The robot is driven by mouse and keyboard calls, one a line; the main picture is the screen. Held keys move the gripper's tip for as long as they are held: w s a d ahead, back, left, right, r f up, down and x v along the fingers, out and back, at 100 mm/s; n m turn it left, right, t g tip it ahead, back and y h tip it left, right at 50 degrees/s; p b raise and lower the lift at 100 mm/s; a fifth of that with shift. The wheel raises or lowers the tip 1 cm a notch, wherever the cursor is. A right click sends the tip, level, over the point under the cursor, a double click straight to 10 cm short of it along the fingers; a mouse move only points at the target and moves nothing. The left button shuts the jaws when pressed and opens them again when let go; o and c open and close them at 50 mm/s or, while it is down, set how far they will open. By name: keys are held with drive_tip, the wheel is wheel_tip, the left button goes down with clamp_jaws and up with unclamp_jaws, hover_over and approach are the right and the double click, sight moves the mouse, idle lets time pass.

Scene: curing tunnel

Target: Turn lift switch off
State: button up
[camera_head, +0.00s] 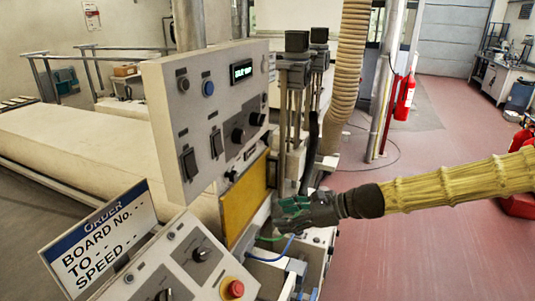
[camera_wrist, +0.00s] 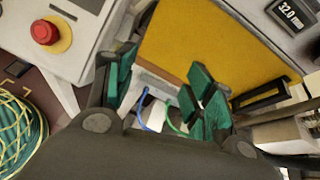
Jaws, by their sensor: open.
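A grey upright control panel (camera_head: 160,100) carries two dark rocker switches, one at the lower left (camera_head: 190,164) and one further right (camera_head: 216,142). Their labels are too small to read, so I cannot tell which is the lift switch or how it is set. My gripper (camera_head: 283,211) is open and empty, to the right of and below the panel, apart from both switches. In the wrist view my gripper (camera_wrist: 158,92) has its green fingers spread in front of a yellow plate. No rocker switch shows in that view.
The yellow plate (camera_head: 244,198) stands below the panel. A red emergency button (camera_head: 232,289) sits on the lower console, and it also shows in the wrist view (camera_wrist: 44,32). Blue and green cables hang near my gripper. An order sign (camera_head: 103,240) stands at left.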

sight(258, 120)
drive_tip(key=w+d+r+m+t+y, duration=0.1)
drive_tip(key=w+d+r+y, duration=0.1)
drive_tip(key=r, duration=1)
drive_tip(key=w+d+r+m+t+y, duration=0.1)
drive_tip(key=w+d+r+y, duration=0.15)
drive_tip(key=r, duration=0.95)
drive_tip(key=p+x, duration=0.3)
drive_tip(key=x, duration=0.8)
drive_tip(key=shift+p, duration=0.3)
drive_tip(key=shift+s+r, duration=0.1)
drive_tip(key=shift+r, duration=0.05)
drive_tip(key=c, duration=1)
